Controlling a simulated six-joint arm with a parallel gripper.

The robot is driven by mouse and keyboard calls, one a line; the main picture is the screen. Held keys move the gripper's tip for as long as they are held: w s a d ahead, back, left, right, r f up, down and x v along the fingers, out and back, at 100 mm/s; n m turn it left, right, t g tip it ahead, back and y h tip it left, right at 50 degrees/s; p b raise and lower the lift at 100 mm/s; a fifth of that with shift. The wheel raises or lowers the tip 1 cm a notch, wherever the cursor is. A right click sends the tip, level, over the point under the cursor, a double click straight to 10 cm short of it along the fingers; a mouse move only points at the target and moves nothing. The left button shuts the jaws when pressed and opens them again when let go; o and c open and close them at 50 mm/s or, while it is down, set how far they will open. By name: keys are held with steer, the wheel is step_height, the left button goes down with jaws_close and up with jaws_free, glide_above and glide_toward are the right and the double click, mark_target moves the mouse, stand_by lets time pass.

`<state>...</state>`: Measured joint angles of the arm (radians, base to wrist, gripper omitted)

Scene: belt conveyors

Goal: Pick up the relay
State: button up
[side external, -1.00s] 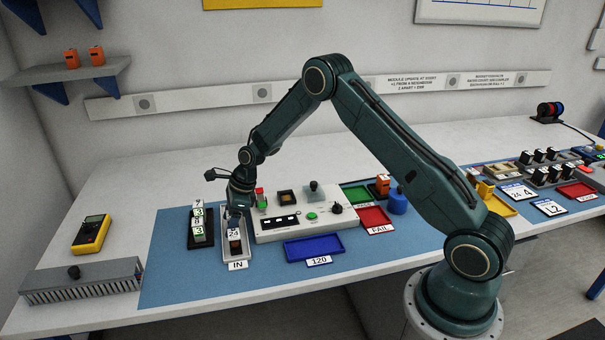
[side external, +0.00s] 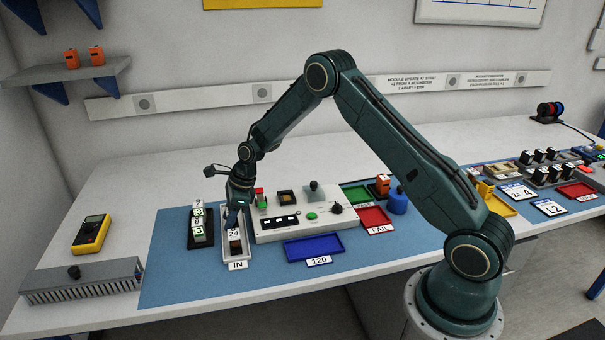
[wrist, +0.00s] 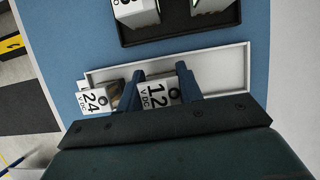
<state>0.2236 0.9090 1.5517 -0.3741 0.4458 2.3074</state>
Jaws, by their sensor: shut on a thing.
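My gripper (wrist: 159,86) points down into the white tray (wrist: 222,66) marked IN, which also shows in the side view (side external: 226,262). Its two blue fingers are shut on a relay (wrist: 156,95) labelled 12 V DC, one finger on each side. A second relay (wrist: 96,99), labelled 24 V DC, lies in the tray just left of the fingers in the wrist view. In the side view the fingers hide most of the held relay, and the 24 relay (side external: 235,247) shows in front of them. I cannot tell whether the held relay touches the tray floor.
A dark rack (side external: 203,240) with several numbered blocks stands close left of the tray. A white test panel (side external: 270,234) with buttons stands close right. A blue tray (side external: 313,246), a red FAIL tray (side external: 372,216) and a green tray (side external: 355,195) lie further right.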

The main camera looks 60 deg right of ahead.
step_height(320, 180, up, 19)
stand_by(0.5)
stand_by(0.4)
steer(key=o, duration=0.3)
steer(key=shift+c, duration=1.1)
glide_above(280, 197)
steer(key=d, duration=0.1)
step_height(280, 197, down, 9)
steer(key=shift+s+r, duration=0.1)
steer(key=shift+s, duration=0.35)
steer(key=shift+f, duration=0.2)
steer(key=shift+f, duration=3.1)
steer(key=shift+f, duration=0.85)
